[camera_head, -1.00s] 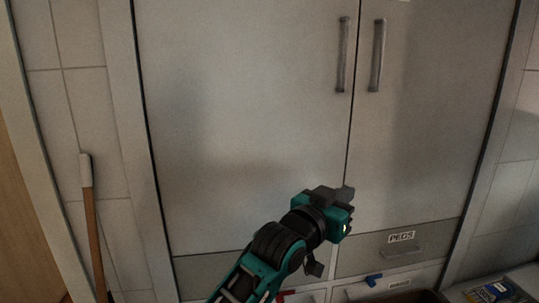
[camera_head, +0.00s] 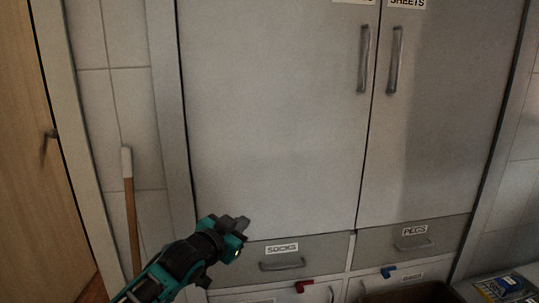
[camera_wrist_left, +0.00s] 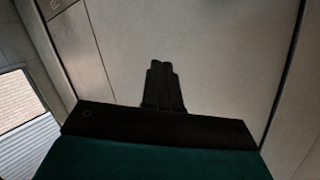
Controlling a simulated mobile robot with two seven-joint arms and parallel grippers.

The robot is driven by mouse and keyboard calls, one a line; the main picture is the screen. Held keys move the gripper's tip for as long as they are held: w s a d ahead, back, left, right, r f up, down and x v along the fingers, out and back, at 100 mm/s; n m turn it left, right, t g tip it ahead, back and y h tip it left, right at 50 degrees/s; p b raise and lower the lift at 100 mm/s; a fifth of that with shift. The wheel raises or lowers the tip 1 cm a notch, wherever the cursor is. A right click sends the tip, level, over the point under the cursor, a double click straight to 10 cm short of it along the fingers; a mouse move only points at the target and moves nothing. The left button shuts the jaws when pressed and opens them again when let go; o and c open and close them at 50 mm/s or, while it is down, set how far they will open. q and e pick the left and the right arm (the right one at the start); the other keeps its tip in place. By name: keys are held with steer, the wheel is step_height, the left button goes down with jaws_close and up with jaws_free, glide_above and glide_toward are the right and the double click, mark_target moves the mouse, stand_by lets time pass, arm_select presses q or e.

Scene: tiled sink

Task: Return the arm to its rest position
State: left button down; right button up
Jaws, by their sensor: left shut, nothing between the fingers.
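My left gripper (camera_head: 240,222) is in the lower left of the head view, in front of the left cupboard door (camera_head: 275,120), just above and left of the drawer labelled SOCKS (camera_head: 285,258). Its fingers are together and empty. In the left wrist view the closed fingers (camera_wrist_left: 163,85) point toward a pale cupboard surface (camera_wrist_left: 210,50). My right gripper is in neither view.
The tall cupboard has two shut doors with upright handles; the right door (camera_head: 440,120) is beside the left one. Drawers labelled SOCKS and PEGS (camera_head: 412,238) are below. A wooden-handled stick (camera_head: 130,215) leans at the left. A dark container (camera_head: 410,293) stands at the bottom.

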arm_select(q)
steer(key=w+a+f+y, duration=0.15)
steer(key=a+y, duration=0.25)
steer(key=a, duration=1.3)
steer(key=s+f+g, duration=0.2)
steer(key=s+f, duration=1.3)
steer(key=f, duration=0.1)
steer(key=s+a+f+n+g, duration=0.15)
steer(key=s+f, duration=0.25)
steer(key=s, duration=0.6)
steer(key=s+a+f+m+g, duration=0.1)
steer(key=s+a+f, duration=0.2)
steer(key=s, duration=0.6)
steer(key=d+n+t, duration=0.1)
steer(key=d+n, duration=0.4)
steer(key=d, duration=0.5)
steer(key=shift+d+n+y, duration=0.25)
steer(key=shift+n+y, duration=0.05)
steer(key=shift+n, duration=0.05)
